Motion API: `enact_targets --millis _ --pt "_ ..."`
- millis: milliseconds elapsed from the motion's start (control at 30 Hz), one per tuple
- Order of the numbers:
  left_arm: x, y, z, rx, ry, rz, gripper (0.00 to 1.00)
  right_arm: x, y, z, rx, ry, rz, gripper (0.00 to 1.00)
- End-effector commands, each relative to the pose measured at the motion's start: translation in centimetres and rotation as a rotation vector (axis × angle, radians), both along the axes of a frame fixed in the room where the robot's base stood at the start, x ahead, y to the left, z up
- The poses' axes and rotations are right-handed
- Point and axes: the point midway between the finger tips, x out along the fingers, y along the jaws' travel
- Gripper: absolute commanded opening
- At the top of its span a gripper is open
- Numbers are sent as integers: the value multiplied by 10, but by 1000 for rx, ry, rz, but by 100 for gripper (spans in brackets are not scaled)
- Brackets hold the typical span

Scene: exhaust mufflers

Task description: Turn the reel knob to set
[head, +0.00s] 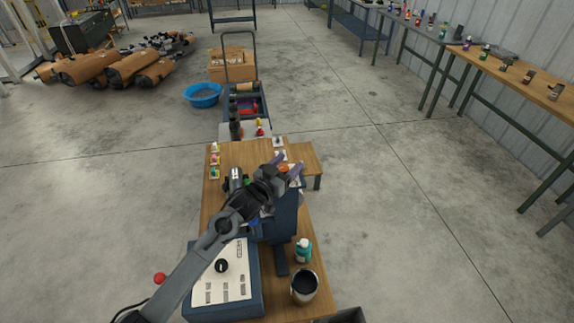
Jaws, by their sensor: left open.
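A black round knob (221,266) sits on a white labelled panel (237,283) on top of a blue box at the front left of the bench. The labels are too small to read, so I cannot tell if this is the reel knob or which setting it points to. My left arm reaches from the bottom left, over the panel's left edge, beyond the knob. My left gripper (288,164) is open above the bench's far half, well away from the knob; I see nothing held in it. My right gripper is not in view.
The wooden bench (232,154) carries small coloured items on its far left edge. A green-white bottle (303,251) and a dark-filled cup (305,287) stand right of the panel. A blue upright part (286,216) stands beside my arm. A red ball (160,278) shows left of the box.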

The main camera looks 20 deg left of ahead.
Motion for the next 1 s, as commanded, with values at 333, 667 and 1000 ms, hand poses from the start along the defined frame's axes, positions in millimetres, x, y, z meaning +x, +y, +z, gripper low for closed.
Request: enact_targets --millis 333,667,1000 --pt "0 0 0 0 0 0 45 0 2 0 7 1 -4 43" --pt "0 0 0 0 0 3 14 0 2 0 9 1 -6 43" --pt "0 -1 1 -5 2 112 14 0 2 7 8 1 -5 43"
